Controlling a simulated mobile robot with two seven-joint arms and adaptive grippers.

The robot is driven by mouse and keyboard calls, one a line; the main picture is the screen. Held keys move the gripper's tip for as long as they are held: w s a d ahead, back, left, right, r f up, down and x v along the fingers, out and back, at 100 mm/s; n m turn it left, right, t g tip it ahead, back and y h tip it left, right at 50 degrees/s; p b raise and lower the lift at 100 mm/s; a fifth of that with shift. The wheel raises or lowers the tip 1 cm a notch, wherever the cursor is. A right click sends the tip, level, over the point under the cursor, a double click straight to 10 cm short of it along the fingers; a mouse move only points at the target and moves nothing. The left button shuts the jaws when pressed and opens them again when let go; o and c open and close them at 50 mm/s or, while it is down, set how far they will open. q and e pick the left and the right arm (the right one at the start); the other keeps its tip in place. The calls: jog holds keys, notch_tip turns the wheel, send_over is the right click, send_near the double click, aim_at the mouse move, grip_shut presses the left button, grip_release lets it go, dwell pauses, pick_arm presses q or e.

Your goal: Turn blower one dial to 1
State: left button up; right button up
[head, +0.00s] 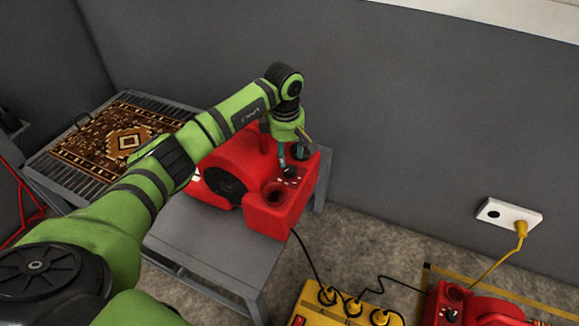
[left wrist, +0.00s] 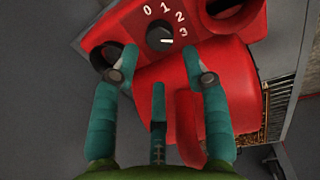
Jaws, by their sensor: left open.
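A red blower (head: 237,163) sits on a grey table, with a black dial (head: 288,172) on its red panel. In the left wrist view the dial (left wrist: 160,36) has the numbers 0, 1, 2 and 3 around it. Its white mark points right, nearest the 3. My left gripper (head: 291,157) is over the panel at the dial. In the left wrist view its teal fingers (left wrist: 163,75) are spread wide and empty, with the dial just beyond them; I cannot tell whether any finger touches it. My right gripper is not in view.
A patterned rug (head: 125,140) lies on a slatted grey rack (head: 50,168) at left. A second red blower (head: 485,308), with its own dial (head: 450,315), is at lower right beside a yellow power box (head: 345,308) with cords. A grey wall (head: 420,130) stands behind.

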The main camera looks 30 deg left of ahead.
aim_at(290, 169)
pick_arm(q)
jog(key=f, duration=0.6)
jog(key=shift+w+f+b, duration=0.25)
jog(key=shift+w+b, duration=0.05)
